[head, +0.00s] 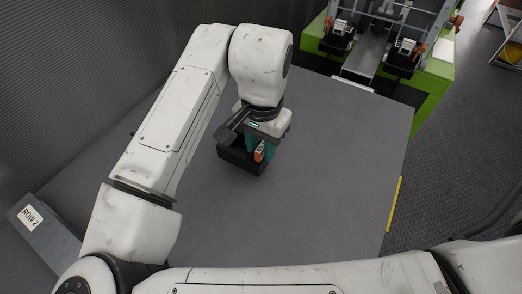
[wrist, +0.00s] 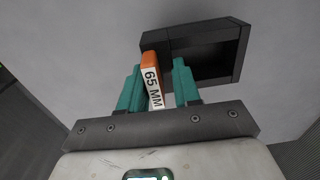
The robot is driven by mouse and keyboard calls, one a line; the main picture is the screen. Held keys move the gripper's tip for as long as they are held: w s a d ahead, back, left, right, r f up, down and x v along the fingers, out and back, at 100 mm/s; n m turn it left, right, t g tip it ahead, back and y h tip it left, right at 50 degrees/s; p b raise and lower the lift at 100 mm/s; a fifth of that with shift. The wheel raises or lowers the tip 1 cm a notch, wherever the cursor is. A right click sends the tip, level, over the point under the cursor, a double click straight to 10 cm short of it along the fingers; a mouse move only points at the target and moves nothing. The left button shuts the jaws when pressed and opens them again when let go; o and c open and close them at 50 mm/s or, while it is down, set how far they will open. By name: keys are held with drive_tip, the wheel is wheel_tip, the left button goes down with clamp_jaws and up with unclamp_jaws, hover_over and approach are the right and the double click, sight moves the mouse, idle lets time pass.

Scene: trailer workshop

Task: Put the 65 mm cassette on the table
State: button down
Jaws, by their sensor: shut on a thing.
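The 65 mm cassette (wrist: 151,82) has an orange end and a white label reading "65 MM" in the wrist view. My gripper (wrist: 158,88) is shut on it, with a teal finger on each side. The grey table (head: 325,160) lies under the holder. Whether the cassette's lower end is inside the holder or just above it is hard to tell.
The black holder (wrist: 240,52) has an empty-looking compartment to the right of the cassette. The table is clear to the right and front. A green machine (head: 436,78) stands at the back right.

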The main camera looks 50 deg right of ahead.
drive_tip(key=shift+w+f, duration=0.1)
drive_tip(key=shift+f, duration=1.5)
drive_tip(key=shift+f, duration=0.1)
drive_tip(key=c, duration=0.8)
unclamp_jaws()
wheel_tip(320, 180, up, 12)
drive_tip(key=shift+r, duration=0.15)
